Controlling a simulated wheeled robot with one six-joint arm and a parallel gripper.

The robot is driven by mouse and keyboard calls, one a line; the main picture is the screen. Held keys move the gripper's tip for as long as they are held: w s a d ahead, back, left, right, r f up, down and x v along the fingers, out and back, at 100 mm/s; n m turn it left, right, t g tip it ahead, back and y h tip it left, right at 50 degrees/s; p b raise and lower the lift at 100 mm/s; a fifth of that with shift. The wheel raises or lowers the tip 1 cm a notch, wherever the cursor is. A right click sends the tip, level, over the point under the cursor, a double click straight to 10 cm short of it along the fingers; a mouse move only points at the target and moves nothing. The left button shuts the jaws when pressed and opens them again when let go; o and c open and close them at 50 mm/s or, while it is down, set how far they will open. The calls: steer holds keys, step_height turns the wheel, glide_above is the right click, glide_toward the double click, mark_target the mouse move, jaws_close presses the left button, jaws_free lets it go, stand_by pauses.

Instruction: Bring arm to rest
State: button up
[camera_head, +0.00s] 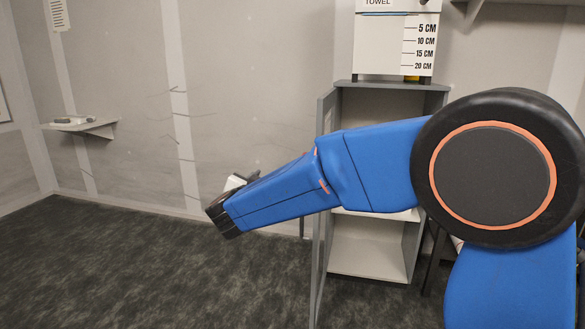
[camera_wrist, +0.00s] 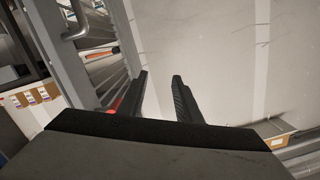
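My blue arm crosses the right half of the head view, reaching left in front of an open cabinet. At its end, my gripper is largely hidden behind the arm's last link in the head view. In the wrist view my gripper (camera_wrist: 160,95) shows two dark fingers with a clear gap between them. Nothing is held between the fingers. Pale wall shows beyond and between them.
A grey open cabinet (camera_head: 370,257) with shelves stands behind my arm, its door (camera_head: 318,260) swung open. A white towel box (camera_head: 383,45) with a centimetre scale sits on top. A small wall shelf (camera_head: 95,126) is at left. The dark floor at left is clear.

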steer(key=s+d+r+n+g+y, duration=0.1)
steer(key=s+d+r+n+y, duration=0.2)
steer(key=d, duration=0.4)
steer(key=s+d+r+n+g+y, duration=0.2)
steer(key=s+d+n+y, duration=0.1)
steer(key=s+d+y, duration=0.25)
steer(key=s+d+f+g+h, duration=0.1)
steer(key=s+d+f+g, duration=0.2)
steer(key=s+d+f, duration=0.3)
steer(key=s+d+f+g+h, duration=0.2)
steer(key=s+d+f, duration=0.4)
steer(key=s+d, duration=0.5)
steer(key=s+d+f+g+h, duration=0.2)
steer(key=s+d+f+g, duration=0.2)
steer(key=s, duration=1.4)
steer(key=d+f, duration=0.3)
steer(key=d, duration=0.1)
steer(key=shift+d, duration=0.25)
